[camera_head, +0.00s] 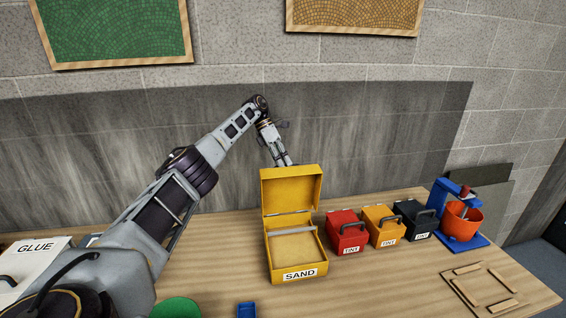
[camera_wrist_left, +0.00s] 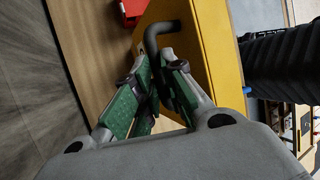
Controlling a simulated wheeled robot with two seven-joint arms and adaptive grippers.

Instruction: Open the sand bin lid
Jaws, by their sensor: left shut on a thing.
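The yellow sand bin (camera_head: 275,268), labelled SAND, stands on the wooden table. Its lid (camera_head: 290,190) stands upright at the back hinge, and the inside of the bin shows. My left arm reaches over from the left, and my left gripper (camera_head: 285,161) is behind the lid's top edge. In the left wrist view my left gripper (camera_wrist_left: 157,78) is shut on the dark bent handle (camera_wrist_left: 153,36) of the yellow lid (camera_wrist_left: 206,48). In the head view the lid hides the handle and the fingertips. My right gripper is not in view.
Right of the bin stand a red tint box (camera_head: 346,236), an orange tint box (camera_head: 382,228), a black tint box (camera_head: 417,220) and a blue stand with an orange bucket (camera_head: 461,220). Wooden strips (camera_head: 467,269) lie front right. A white glue box (camera_head: 30,262) is at left. The wall is behind.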

